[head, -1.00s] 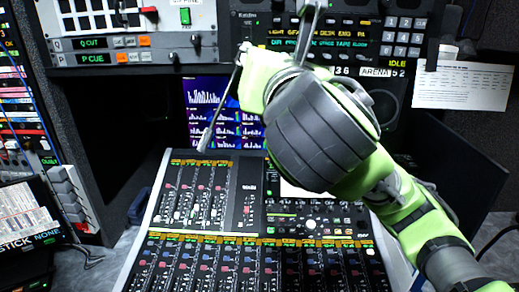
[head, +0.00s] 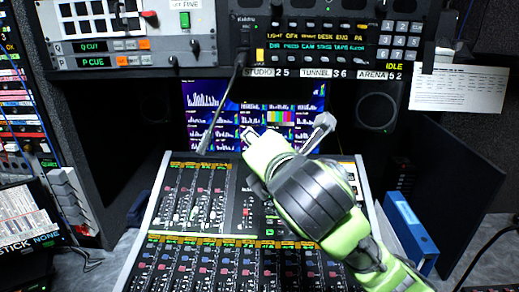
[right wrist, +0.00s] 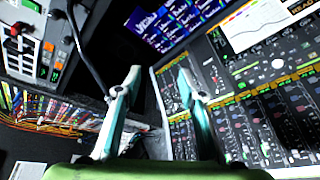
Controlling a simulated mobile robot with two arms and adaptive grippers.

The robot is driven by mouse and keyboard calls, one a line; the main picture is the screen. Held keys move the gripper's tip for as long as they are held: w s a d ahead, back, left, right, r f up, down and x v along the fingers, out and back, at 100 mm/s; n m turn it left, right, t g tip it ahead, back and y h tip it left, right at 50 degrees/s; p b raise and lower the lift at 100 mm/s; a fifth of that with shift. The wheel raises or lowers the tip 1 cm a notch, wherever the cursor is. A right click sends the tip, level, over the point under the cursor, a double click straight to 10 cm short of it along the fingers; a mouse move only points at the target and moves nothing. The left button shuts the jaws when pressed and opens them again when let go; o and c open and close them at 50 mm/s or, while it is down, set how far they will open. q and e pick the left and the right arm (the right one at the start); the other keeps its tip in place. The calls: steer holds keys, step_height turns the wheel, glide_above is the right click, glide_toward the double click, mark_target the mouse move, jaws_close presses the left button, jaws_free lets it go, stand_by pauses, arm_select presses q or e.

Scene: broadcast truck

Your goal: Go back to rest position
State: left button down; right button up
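My right gripper (head: 288,134) comes in from the right in the head view. It hangs in front of the monitor, above the far part of the mixing console (head: 150,215). Its two fingers are spread wide and nothing is between them. In the right wrist view the gripper (right wrist: 158,80) also shows open and empty, with the console (right wrist: 245,120) to the right behind it. My arm hides part of the console's right side. My left gripper is not in view.
A gooseneck microphone (head: 222,112) hangs down left of my right gripper. The monitor (head: 205,98) stands behind the console. An intercom panel (head: 325,42) is above. A blue binder (head: 408,230) and a dark panel (head: 455,190) stand at the right. Cables (right wrist: 60,110) run at left in the wrist view.

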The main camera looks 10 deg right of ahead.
steer(key=shift+f, duration=0.2)
